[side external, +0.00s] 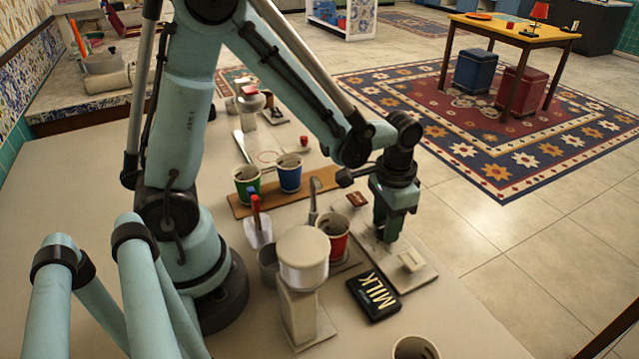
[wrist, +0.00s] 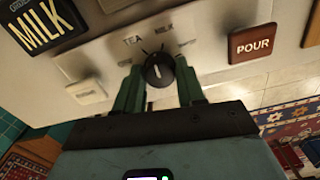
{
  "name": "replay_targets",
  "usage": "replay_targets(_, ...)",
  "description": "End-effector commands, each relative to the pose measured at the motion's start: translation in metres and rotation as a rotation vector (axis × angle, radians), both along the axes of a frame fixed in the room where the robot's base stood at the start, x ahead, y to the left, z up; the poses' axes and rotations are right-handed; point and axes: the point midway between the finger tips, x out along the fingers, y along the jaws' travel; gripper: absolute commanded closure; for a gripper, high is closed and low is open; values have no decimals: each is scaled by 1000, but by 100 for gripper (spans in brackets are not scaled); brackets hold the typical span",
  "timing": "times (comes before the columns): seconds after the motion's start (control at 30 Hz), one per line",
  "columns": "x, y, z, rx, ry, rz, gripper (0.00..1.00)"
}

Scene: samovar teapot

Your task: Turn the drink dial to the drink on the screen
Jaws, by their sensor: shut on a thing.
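The drink dial (wrist: 158,74) is a black knob with a pale pointer line, on a cream panel (side external: 419,281). Labels TEA and MILK and short tick marks sit around it in the wrist view; I cannot tell exactly which mark the pointer meets. The screen (side external: 373,297) is a black plate reading MILK; it also shows in the wrist view (wrist: 44,24). My gripper (wrist: 158,82) has its green fingers on either side of the dial, shut on it. In the side view my gripper (side external: 388,236) points down at the panel and hides the dial.
A brown POUR button (wrist: 252,43) and a cream button (wrist: 87,91) flank the dial. A red cup (side external: 334,240) stands near the spout, beside a cream dispenser (side external: 303,265). Blue (side external: 289,174) and green (side external: 246,184) cups stand on a wooden board (side external: 240,209).

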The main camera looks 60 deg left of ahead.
Motion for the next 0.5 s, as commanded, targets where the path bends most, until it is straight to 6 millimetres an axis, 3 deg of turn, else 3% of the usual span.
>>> replay_targets(0.5, -1, 0, -1, 0, 1, -355, 92)
